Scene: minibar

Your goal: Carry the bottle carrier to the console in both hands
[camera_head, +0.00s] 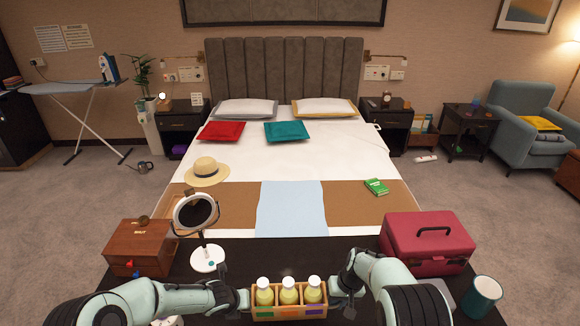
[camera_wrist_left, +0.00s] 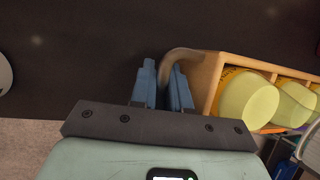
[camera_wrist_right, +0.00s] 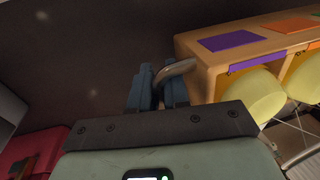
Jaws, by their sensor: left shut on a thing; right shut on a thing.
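The wooden bottle carrier (camera_head: 290,313) is at the bottom centre of the head view and looks level. It holds three yellow-green bottles (camera_head: 289,292) and has green, orange and purple labels. My left gripper (camera_head: 243,299) is shut on its left handle; the left wrist view shows the curved handle (camera_wrist_left: 180,55) between the fingers (camera_wrist_left: 165,82). My right gripper (camera_head: 335,292) is shut on the right handle (camera_wrist_right: 178,68), also seen between the fingers (camera_wrist_right: 158,84). A dark tabletop (camera_head: 320,250), perhaps the console, lies behind and below the carrier. Whether the carrier touches it I cannot tell.
On the dark top stand a wooden drawer box (camera_head: 135,250) and a round mirror (camera_head: 207,258) at left. A red case (camera_head: 428,243) and a teal mug (camera_head: 481,297) stand at right. The top's middle is clear. The bed (camera_head: 290,165) is beyond.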

